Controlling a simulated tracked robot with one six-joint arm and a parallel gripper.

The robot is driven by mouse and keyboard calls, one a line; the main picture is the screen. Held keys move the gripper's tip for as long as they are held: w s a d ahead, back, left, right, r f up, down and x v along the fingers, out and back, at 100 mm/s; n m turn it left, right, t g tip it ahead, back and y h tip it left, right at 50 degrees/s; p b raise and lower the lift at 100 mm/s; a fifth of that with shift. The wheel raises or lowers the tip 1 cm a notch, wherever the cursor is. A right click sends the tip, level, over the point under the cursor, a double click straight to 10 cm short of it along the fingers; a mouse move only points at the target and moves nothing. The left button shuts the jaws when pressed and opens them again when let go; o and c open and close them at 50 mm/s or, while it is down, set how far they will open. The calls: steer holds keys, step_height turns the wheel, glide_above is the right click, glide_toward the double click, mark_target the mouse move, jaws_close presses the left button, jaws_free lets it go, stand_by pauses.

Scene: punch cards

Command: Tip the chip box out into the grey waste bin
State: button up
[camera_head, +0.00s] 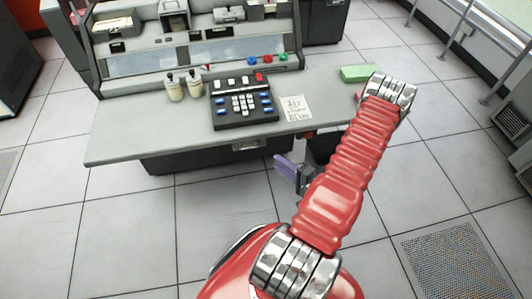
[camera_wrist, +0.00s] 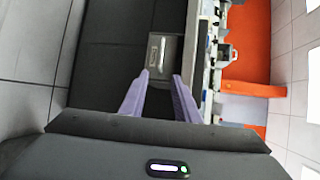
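My gripper (camera_head: 287,169) is below and in front of the desk's front edge in the head view, partly hidden by my red arm. In the wrist view its two purple fingers (camera_wrist: 160,76) stand apart with nothing between them. Beyond them is the dark cabinet front (camera_wrist: 108,58) under the desk, with a small grey handle plate (camera_wrist: 158,52). I cannot make out a chip box or a grey waste bin in either view.
A console stands behind. Tiled floor (camera_head: 120,220) at the front left is clear.

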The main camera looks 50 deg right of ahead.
steer(key=w+f, duration=0.2)
steer(key=w, duration=1)
steer(key=shift+w+d+f, duration=0.15)
steer(key=shift+w+d, duration=0.15)
steer(key=shift+c, duration=0.6)
jaws_close()
steer(key=shift+f, duration=0.1)
